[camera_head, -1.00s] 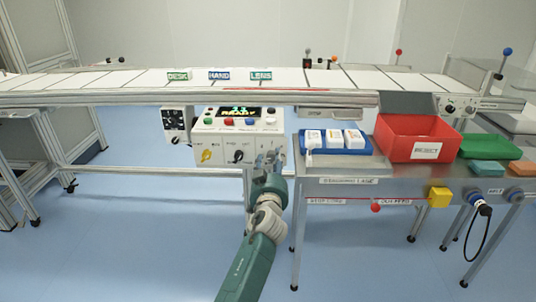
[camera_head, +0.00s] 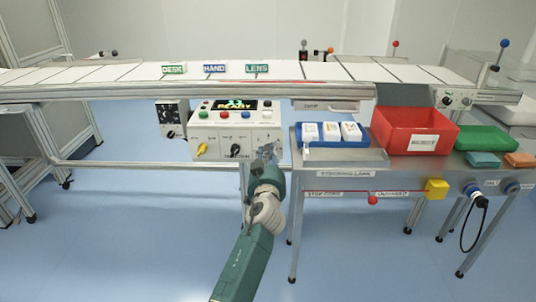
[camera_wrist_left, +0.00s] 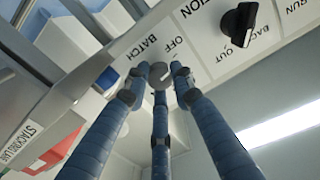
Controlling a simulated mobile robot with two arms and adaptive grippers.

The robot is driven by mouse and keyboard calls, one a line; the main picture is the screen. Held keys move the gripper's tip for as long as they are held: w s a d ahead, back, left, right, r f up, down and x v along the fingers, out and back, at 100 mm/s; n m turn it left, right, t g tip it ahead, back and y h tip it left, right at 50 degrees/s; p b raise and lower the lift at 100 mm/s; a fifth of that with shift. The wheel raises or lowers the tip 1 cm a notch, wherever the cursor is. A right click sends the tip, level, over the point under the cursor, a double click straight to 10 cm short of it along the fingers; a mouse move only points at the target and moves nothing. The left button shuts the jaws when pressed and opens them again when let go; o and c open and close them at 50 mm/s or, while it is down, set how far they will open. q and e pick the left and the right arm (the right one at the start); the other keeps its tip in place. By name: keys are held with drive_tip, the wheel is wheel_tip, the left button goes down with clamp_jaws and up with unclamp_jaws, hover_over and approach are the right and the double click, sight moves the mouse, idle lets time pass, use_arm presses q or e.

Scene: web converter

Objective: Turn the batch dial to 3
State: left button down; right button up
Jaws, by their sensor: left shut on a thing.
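The white control panel (camera_head: 222,134) hangs below the conveyor, with a lit display (camera_head: 237,105) and small coloured buttons. It bears a yellow dial (camera_head: 202,149) and a black dial (camera_head: 235,149). My left gripper (camera_head: 268,152) is at the panel's lower right and hides most of the batch dial. In the left wrist view its three blue fingers close in on a small grey knob, the batch dial (camera_wrist_left: 158,74), beside the words BATCH and OFF. The dial's exact setting is hard to read. The black dial (camera_wrist_left: 238,22) shows apart from the fingers. My right gripper is not in view.
A steel table at the right holds a blue tray (camera_head: 332,143) with white packs and a red bin (camera_head: 409,132). The conveyor (camera_head: 120,74) carries DESK, HAND and LENS signs. The floor below the panel is free.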

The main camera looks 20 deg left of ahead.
use_arm(q)
drive_tip(key=shift+f, duration=0.1)
drive_tip(key=m, duration=0.5)
drive_tip(key=shift+m, duration=1.4)
drive_tip(key=shift+m+p, duration=0.45)
drive_tip(key=shift+m, duration=0.45)
drive_tip(key=m+p, duration=0.3)
drive_tip(key=m, duration=0.5)
drive_tip(key=shift+a, duration=0.1)
drive_tip(key=shift+m, duration=1.1)
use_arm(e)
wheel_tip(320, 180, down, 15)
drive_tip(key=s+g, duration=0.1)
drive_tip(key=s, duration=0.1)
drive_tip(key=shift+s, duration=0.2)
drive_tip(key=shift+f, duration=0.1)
use_arm(q)
drive_tip(key=c, duration=1.5)
unclamp_jaws()
